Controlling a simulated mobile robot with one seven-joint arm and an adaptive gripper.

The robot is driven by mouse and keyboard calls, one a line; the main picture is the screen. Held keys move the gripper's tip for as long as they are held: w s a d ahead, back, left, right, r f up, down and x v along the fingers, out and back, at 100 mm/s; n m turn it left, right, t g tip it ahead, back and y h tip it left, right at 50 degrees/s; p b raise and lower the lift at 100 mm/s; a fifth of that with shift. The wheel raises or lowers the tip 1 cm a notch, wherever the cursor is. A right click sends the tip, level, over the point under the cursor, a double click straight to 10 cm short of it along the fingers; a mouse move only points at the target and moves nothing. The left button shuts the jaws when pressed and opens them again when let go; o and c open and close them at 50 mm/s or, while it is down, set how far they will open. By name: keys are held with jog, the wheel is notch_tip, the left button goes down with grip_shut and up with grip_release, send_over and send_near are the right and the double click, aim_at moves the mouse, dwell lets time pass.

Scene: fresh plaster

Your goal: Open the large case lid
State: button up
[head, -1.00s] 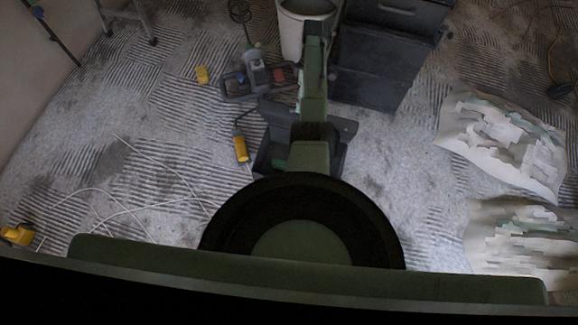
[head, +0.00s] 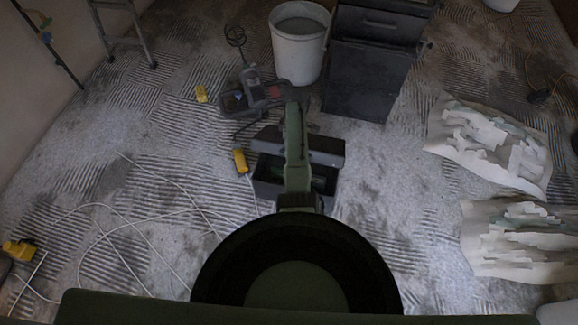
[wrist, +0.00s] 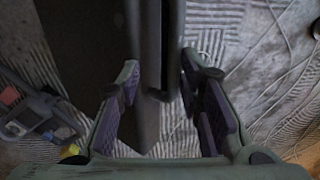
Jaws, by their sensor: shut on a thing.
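The large dark grey case (head: 265,190) stands on the floor just in front of my base in the head view, partly hidden by my arm. Its lid (head: 326,148) is raised at the far side, and the dark inside shows, with something greenish at the right. In the wrist view the lid (wrist: 150,45) is a dark panel seen nearly edge-on, running up between the fingers. My gripper (wrist: 162,75) is shut on the lid, one purple-padded finger on each side. In the head view my arm hides the gripper.
A power mixer (head: 262,92) lies behind the case, left of a white bucket (head: 299,45) and dark cabinet (head: 365,70). Yellow tools (head: 240,161) and white cable (head: 125,255) lie to the left. Crumpled sheets (head: 487,150) lie right. Floor between case and sheets is clear.

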jog(key=shift+s+a+f, duration=0.15)
jog(key=shift+s+f, duration=0.75)
jog(key=shift+f, duration=0.1)
jog(key=shift+s+a+f, duration=0.1)
jog(key=shift+s+f, duration=0.8)
jog(key=shift+f, duration=0.1)
jog(key=shift+w+d+r+p, duration=0.1)
jog(key=shift+w+r+p, duration=0.35)
jog(key=shift+r+p, duration=0.85)
jog(key=shift+w+r+p, duration=0.4)
jog(key=shift+r+p, duration=0.45)
jog(key=shift+r, duration=1)
jog(key=shift+w+d+r+p, duration=0.1)
jog(key=shift+w+r+p, duration=0.35)
jog(key=shift+r+p, duration=0.85)
jog(key=shift+w+r+b, duration=0.15)
jog(key=shift+w+r, duration=0.05)
jog(key=shift+r, duration=0.55)
jog(key=shift+w+r+b, duration=0.15)
jog(key=shift+r, duration=0.55)
